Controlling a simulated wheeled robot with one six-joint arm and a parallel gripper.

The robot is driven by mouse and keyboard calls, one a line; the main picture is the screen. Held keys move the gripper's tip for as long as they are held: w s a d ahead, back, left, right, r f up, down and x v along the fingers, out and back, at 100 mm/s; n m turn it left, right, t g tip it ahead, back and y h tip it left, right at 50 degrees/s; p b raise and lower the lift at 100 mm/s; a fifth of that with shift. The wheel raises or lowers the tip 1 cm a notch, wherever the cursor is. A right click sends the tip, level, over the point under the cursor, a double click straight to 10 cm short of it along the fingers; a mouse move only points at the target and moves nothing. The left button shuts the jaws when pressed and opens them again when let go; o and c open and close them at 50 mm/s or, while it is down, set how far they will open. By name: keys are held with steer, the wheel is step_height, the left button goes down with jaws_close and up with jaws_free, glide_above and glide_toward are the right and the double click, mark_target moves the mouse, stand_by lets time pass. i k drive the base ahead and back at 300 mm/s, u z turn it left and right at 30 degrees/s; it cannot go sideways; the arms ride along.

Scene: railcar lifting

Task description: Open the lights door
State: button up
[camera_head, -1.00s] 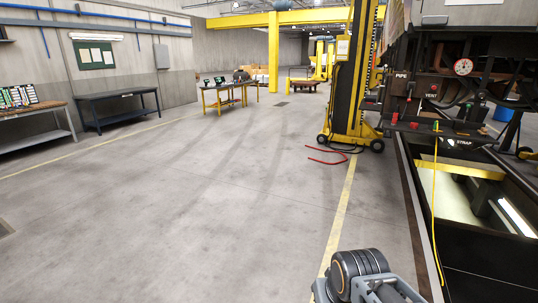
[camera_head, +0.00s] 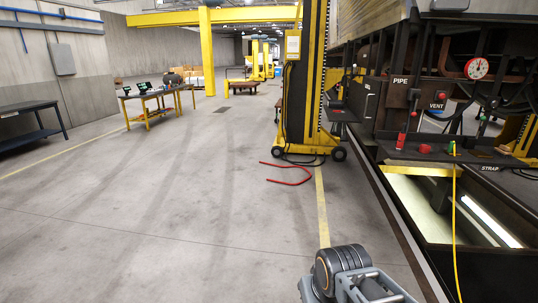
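No door marked as the lights door can be made out. On the railcar's side at the right, a dark panel (camera_head: 369,102) with a slim upright handle stands left of the "PIPE" label; it looks closed, and I cannot tell whether it is the lights door. Part of my arm, a black round joint in a grey frame, shows at the bottom centre-right, well short of the railcar. My gripper's fingers are not in view.
A yellow lifting column (camera_head: 305,80) on wheels stands left of the panel. A red hose (camera_head: 290,182) lies on the floor before it. An open pit (camera_head: 470,235) with a yellow cable (camera_head: 455,220) is at the right.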

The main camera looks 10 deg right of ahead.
mark_target(371, 87)
steer(key=z, duration=0.5)
steer(key=i, duration=2.75)
steer(key=u, duration=0.4)
